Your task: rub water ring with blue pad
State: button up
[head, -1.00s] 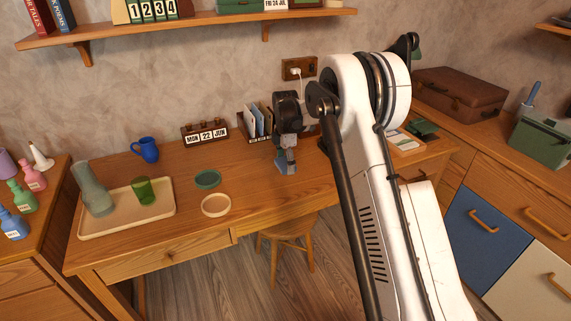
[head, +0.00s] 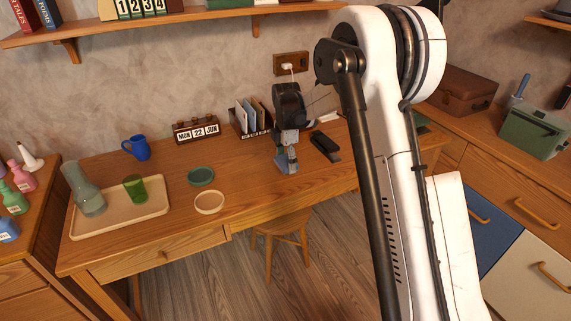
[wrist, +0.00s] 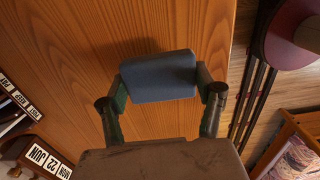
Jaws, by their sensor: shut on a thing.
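My gripper (head: 287,160) is shut on the blue pad (head: 287,168) over the right half of the wooden desk. In the wrist view, the pad (wrist: 158,78) is a rounded blue-grey block between the two fingers of my gripper (wrist: 162,88). A dark shadow lies on the wood right beside the pad. I cannot tell whether the pad touches the desk or hangs just above it. I cannot make out a water ring in either view; the pad and gripper cover part of the wood.
A green coaster (head: 201,176) and a cream ring-shaped dish (head: 209,202) lie left of my gripper. A tray (head: 150,212) holds a vase and green cup. A date block (head: 196,131), letter rack (head: 250,121) and dark case (head: 325,146) stand nearby. A stool (head: 283,240) is below.

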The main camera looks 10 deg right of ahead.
jog(key=shift+r+p, duration=0.95)
jog(key=shift+r, duration=1.45)
jog(key=shift+a, duration=0.1)
